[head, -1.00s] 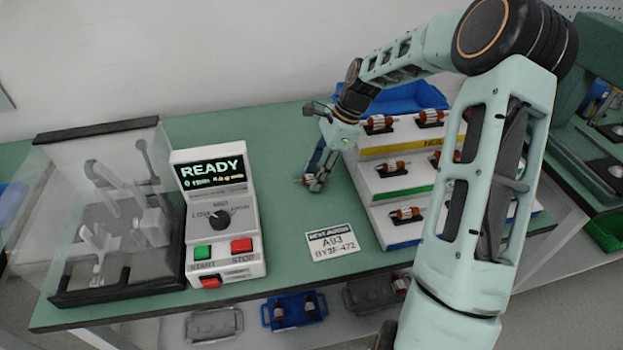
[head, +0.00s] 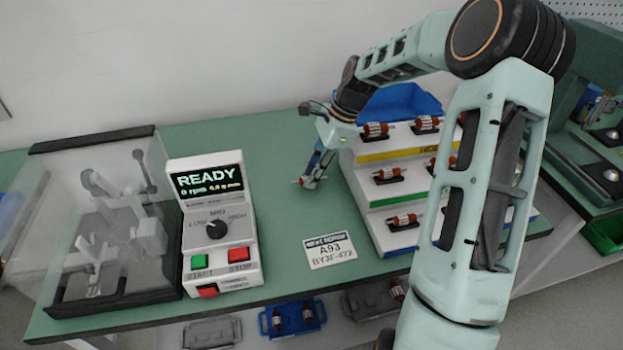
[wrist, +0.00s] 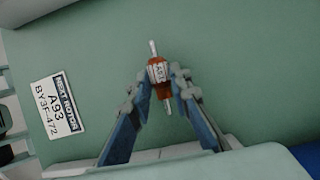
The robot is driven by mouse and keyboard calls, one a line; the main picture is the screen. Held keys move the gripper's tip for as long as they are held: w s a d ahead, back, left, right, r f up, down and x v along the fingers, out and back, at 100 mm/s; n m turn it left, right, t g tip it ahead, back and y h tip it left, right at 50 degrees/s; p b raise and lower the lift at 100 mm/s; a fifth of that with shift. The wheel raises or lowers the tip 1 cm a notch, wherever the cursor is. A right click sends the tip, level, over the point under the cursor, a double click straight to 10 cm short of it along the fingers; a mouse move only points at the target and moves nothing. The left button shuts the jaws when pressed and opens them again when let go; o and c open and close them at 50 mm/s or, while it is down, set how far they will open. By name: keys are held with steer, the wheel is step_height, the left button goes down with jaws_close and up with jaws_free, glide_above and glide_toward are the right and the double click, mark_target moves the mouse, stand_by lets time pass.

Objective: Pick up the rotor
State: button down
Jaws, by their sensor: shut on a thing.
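The rotor (wrist: 158,75) shows in the wrist view as a small copper-brown cylinder with a pale label band and a metal shaft out of both ends. My gripper (wrist: 160,86) is shut on its body, one fingertip on each side. The printed label seems to read A93.
The stepped rack (head: 377,217) with several rotors stands right of my gripper, a blue bin (head: 400,100) behind it. A control box (head: 213,228) reading READY and a clear-covered test rig (head: 110,287) stand left. Bare bench (head: 270,150) lies between.

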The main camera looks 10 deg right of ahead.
steer(key=s+r, duration=1)
steer(key=s, duration=0.4)
steer(key=shift+a+r+p, duration=0.15)
steer(key=shift+r+p, duration=0.25)
step_height(320, 180, up, 5)
steer(key=p, duration=0.4)
steer(key=shift+p, duration=0.4)
